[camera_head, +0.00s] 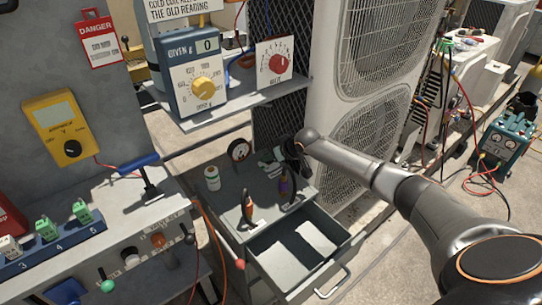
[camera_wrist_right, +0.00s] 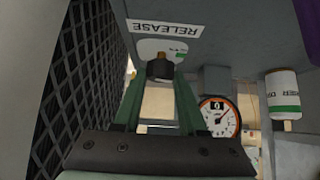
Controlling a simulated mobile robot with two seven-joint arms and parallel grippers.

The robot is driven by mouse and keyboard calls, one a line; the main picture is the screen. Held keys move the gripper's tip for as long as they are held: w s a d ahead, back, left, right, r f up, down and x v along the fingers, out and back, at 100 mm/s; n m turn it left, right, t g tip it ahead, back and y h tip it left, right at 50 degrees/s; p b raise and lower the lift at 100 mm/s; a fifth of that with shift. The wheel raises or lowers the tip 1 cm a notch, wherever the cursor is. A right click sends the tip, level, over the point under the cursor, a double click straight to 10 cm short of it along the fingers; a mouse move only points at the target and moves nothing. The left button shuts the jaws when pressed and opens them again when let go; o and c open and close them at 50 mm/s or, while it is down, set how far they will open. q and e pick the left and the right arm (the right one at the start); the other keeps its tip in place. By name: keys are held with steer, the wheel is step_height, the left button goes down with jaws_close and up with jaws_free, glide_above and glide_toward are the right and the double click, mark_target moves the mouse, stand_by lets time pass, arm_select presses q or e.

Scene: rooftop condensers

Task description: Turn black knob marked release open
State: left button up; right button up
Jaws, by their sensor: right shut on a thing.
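The black knob (camera_wrist_right: 160,70) shows in the right wrist view, below a white RELEASE label (camera_wrist_right: 165,28) that appears upside down. A pale plate with a small green mark lies behind the knob. My right gripper (camera_wrist_right: 161,80) has its two green fingers on either side of the knob and is shut on it. In the head view my right arm reaches in from the right, and its wrist is over the back of the grey drawer cabinet (camera_head: 262,215). The knob cannot be made out there. My left gripper is not in view.
A round dial gauge (camera_wrist_right: 220,117) and a white bottle (camera_wrist_right: 283,97) stand close to the gripper. Black mesh (camera_wrist_right: 95,70) runs along one side. The cabinet's drawer (camera_head: 300,255) is open, and a tall condenser (camera_head: 355,80) stands behind the arm.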

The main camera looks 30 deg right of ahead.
jaws_close()
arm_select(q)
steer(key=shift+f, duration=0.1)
arm_select(e)
steer(key=shift+d+f+n+b, duration=0.2)
steer(key=shift+n+b, duration=0.1)
steer(key=shift+b, duration=0.35)
steer(key=shift+f+n+y+b, duration=0.1)
steer(key=shift+n+y+b, duration=0.4)
steer(key=shift+y+b, duration=0.3)
steer(key=shift+n+b, duration=0.4)
steer(key=shift+b, duration=0.25)
steer(key=shift+r+y, duration=0.25)
steer(key=shift+y, duration=0.05)
steer(key=o, duration=0.8)
jaws_free()
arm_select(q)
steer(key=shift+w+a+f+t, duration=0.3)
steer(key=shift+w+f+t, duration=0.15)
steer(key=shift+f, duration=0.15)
arm_select(e)
steer(key=shift+o, duration=0.3)
